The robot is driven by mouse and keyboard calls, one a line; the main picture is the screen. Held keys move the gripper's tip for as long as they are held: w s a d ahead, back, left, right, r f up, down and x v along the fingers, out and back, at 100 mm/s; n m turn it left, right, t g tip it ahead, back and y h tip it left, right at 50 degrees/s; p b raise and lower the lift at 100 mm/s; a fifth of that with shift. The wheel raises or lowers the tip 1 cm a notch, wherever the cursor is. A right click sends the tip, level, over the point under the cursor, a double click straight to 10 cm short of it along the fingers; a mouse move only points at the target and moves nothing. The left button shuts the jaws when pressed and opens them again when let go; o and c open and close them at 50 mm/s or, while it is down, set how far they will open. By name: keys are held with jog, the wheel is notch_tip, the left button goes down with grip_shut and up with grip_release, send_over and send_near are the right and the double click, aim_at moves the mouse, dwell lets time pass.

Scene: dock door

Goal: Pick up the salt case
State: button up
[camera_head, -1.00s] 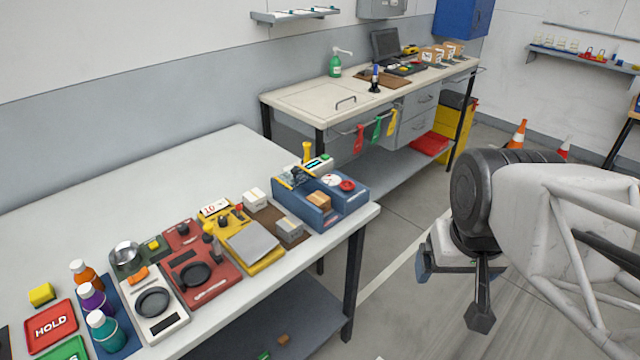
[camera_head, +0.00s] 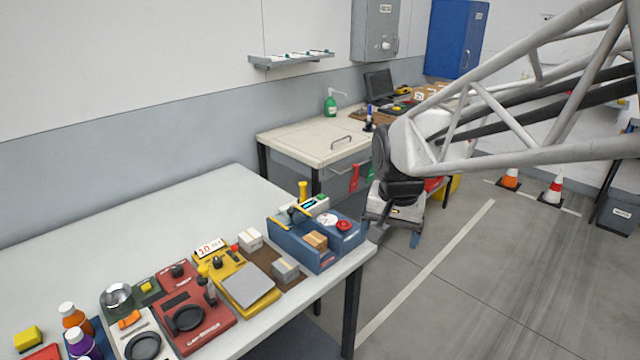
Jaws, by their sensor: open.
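No label reading salt shows, so I cannot tell which box is the salt case. Small boxes are on the near table: a pale box (camera_head: 250,239) and a grey-brown box (camera_head: 285,270) on a brown mat, and a cardboard box (camera_head: 316,241) in the blue station. Cardboard cartons (camera_head: 424,93) also stand on the far bench, partly behind my arm. My gripper (camera_head: 393,232) is open and empty, pointing down just off the near table's right end, to the right of the blue station.
The near table (camera_head: 170,220) holds a yellow scale (camera_head: 249,287), a red press (camera_head: 190,325), bottles and a blue station (camera_head: 300,257). The far bench (camera_head: 300,133) carries a green bottle (camera_head: 330,103) and laptop. Cones (camera_head: 553,188) stand on open floor at right.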

jog(key=w+a+f+m, duration=0.1)
jog(key=w+a+f, duration=0.2)
jog(key=w, duration=0.3)
jog(key=w+a+f+m, duration=0.1)
jog(key=w+a+f, duration=0.15)
jog(key=w, duration=0.35)
jog(key=m+g, duration=0.2)
jog(key=m, duration=0.1)
send_over(314, 238)
jog(key=f, duration=0.8)
jog(key=shift+s+d+f, duration=0.15)
jog(key=shift+d+f, duration=0.1)
jog(key=shift+f, duration=0.15)
jog(key=shift+w+a+f, duration=0.25)
jog(key=shift+f, duration=0.05)
jog(key=shift+f, duration=1.25)
jog(key=shift+s+f, duration=0.1)
jog(key=shift+f, duration=2.55)
